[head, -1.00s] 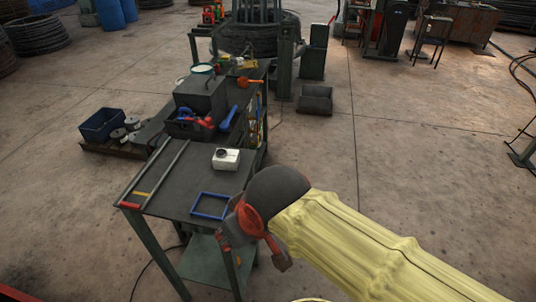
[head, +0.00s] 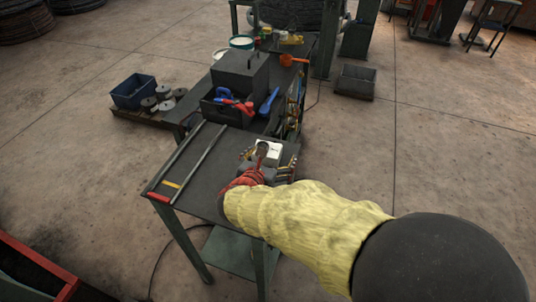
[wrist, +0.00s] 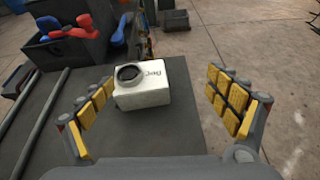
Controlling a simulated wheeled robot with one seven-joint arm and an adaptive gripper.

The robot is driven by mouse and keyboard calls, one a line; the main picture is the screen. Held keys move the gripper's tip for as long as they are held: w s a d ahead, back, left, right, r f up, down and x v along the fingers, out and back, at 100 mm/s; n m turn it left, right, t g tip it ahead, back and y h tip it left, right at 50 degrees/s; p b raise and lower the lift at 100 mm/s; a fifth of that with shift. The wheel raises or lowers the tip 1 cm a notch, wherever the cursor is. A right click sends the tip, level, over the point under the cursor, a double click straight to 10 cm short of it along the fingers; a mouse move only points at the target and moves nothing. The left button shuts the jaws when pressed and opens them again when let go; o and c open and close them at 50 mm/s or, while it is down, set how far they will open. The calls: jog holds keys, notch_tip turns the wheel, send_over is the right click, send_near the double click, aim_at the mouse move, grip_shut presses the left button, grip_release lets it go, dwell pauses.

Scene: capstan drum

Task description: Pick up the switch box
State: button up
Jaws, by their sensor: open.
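In the head view the white box (head: 269,149) is partly hidden by my gripper (head: 268,166). In the wrist view my gripper (wrist: 165,102) is open, with yellow-padded fingers on both sides of the box. The box is closer to the left finger, and a wide gap lies between it and the right finger. Neither finger clearly touches it.
Behind the box stands a dark toolbox (head: 240,75) with red and blue tools (head: 232,101). Two metal rods (head: 190,160) lie along the bench's left side. An orange funnel-like item (head: 292,60) is farther back. Open floor (head: 440,170) lies right of the bench.

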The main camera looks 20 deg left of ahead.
jog(key=a, duration=0.1)
jog(key=a+f+n+y, duration=0.1)
jog(key=a, duration=0.1)
jog(key=shift+s+a+f+n, duration=0.15)
jog(key=shift+f+n, duration=0.05)
jog(key=shift+n, duration=0.1)
jog(key=shift+b+x, duration=0.3)
jog(key=shift+x, duration=0.6)
jog(key=x, duration=0.2)
jog(key=b+x, duration=0.1)
jog(key=x, duration=0.1)
jog(key=shift+f, duration=0.45)
jog(key=shift+w+f, duration=0.1)
jog(key=shift+w, duration=0.55)
jog(key=shift+c, duration=0.8)
jog(key=shift+s, duration=0.1)
jog(key=c, duration=1.6)
jog(key=shift+c, duration=0.2)
